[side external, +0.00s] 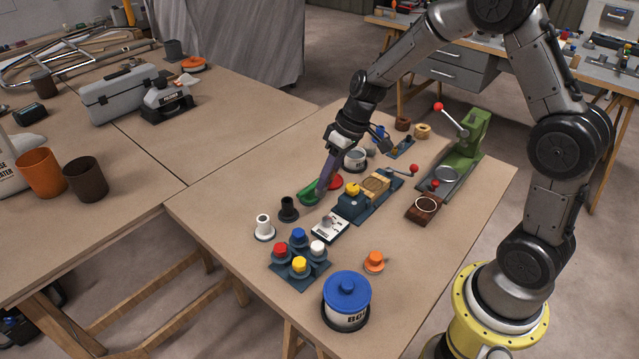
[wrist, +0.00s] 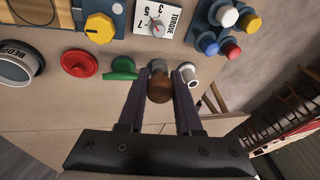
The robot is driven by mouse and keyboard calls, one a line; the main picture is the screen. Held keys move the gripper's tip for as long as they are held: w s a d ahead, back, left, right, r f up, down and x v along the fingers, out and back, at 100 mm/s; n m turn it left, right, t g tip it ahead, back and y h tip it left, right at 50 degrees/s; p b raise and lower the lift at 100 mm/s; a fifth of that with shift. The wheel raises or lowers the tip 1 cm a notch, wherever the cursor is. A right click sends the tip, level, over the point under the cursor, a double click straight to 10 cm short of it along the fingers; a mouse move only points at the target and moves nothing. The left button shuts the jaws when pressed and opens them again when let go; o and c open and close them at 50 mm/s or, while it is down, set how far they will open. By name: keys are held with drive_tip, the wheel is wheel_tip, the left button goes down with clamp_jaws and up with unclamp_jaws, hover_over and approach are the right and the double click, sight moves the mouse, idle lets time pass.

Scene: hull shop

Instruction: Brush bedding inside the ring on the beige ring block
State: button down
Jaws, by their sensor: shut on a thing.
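My gripper (side external: 322,190) reaches down over the front table near a green piece (side external: 308,194). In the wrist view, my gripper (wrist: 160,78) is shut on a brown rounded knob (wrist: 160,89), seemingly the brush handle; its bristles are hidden. The beige ring block (side external: 376,184) sits in a dark blue fixture beside a yellow knob; its ring outline shows at top left in the wrist view, on the beige wood (wrist: 30,13). The open bedding pot (side external: 355,160) stands behind my gripper and shows at left in the wrist view (wrist: 18,68).
A red lid (side external: 335,181) lies by the pot. A black holder (side external: 288,209) and a white holder (side external: 263,229) stand at left. A torque box (side external: 330,228), a brown ring block (side external: 424,209), a green press (side external: 468,150) and a blue-lidded pot (side external: 346,302) surround the work.

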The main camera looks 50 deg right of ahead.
drive_tip(key=s+d+r+m+h, duration=0.1)
drive_tip(key=s+d+r, duration=0.15)
drive_tip(key=d, duration=0.45)
drive_tip(key=s+d+r+m, duration=0.1)
drive_tip(key=s+d+r, duration=0.1)
drive_tip(key=d+r, duration=0.3)
wheel_tip(320, 180, down, 6)
drive_tip(key=d, duration=0.1)
drive_tip(key=shift+d+t, duration=0.15)
drive_tip(key=shift+t, duration=0.25)
drive_tip(key=shift+r, duration=0.1)
